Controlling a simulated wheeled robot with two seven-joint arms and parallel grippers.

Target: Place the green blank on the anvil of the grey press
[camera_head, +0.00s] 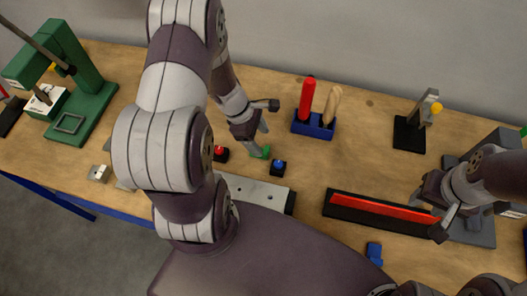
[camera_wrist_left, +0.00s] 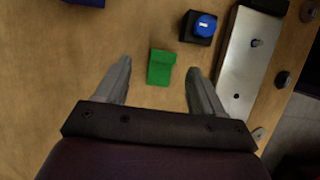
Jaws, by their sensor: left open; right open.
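The green blank (camera_head: 265,152) lies on the wooden table below my left gripper (camera_head: 259,140). In the left wrist view the blank (camera_wrist_left: 161,67) sits between the open, spread fingers of my left gripper (camera_wrist_left: 159,68), with a gap on each side. I cannot tell how far the fingertips are above the table. The grey press (camera_head: 497,143) stands at the right edge of the table. Its anvil cannot be made out, as my right arm covers part of the press. My right gripper (camera_head: 432,214) is open in front of the press and shows nothing held.
A blue button (camera_wrist_left: 205,25) and a red button (camera_head: 219,150) flank the blank. A metal plate (camera_head: 255,191) lies nearer. A green press (camera_head: 85,80) stands far left. A blue holder (camera_head: 314,126) with red and wooden handles stands behind. A red-and-black bar (camera_head: 380,210) lies right.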

